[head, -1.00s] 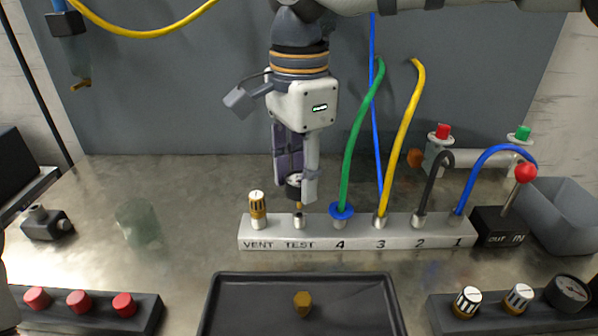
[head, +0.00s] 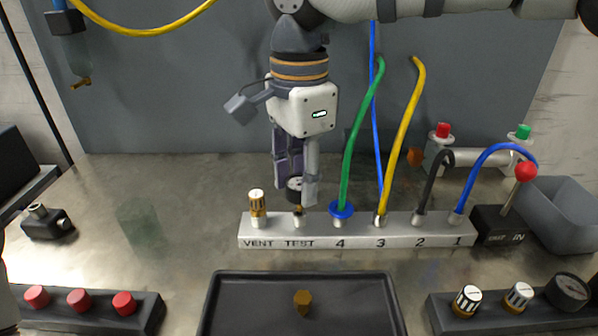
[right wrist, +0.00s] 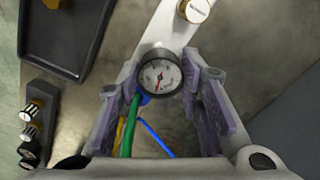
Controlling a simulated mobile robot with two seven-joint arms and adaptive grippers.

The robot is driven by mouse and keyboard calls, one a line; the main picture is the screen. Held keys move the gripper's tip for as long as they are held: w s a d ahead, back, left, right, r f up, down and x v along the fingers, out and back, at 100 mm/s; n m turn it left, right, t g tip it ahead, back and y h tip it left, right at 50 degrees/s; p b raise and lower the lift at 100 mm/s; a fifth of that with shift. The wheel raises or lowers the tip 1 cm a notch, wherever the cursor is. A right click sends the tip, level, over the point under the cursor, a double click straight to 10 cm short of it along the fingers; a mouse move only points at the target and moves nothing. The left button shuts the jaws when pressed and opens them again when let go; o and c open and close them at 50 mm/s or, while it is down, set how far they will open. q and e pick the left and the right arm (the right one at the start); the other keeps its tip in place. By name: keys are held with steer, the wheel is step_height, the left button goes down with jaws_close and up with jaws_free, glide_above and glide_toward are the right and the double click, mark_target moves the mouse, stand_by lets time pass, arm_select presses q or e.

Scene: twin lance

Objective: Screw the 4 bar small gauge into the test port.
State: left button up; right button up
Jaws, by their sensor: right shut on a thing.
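The small gauge (head: 294,187), with a round white dial and black rim, is between the fingers of my right gripper (head: 297,194), which is shut on it. In the right wrist view the gauge's dial (right wrist: 160,77) faces the camera, with a red needle; its range is too small to read. The test port (head: 299,221) is on the metal manifold, above the TEST label. The gauge is right above this port, its brass lower end at the port's mouth; I cannot tell whether the threads are engaged. My left gripper is not in view.
The manifold (head: 360,241) carries a brass-based vent cap (head: 257,206) just left of the test port and a green hose (head: 357,140) close to its right. A black tray (head: 250,305) with a brass fitting (head: 303,303) lies in front.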

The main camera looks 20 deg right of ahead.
mark_target(300, 182)
steer(key=shift+f, duration=0.85)
steer(key=o, duration=1.2)
steer(key=shift+r, duration=0.15)
step_height(300, 182, up, 12)
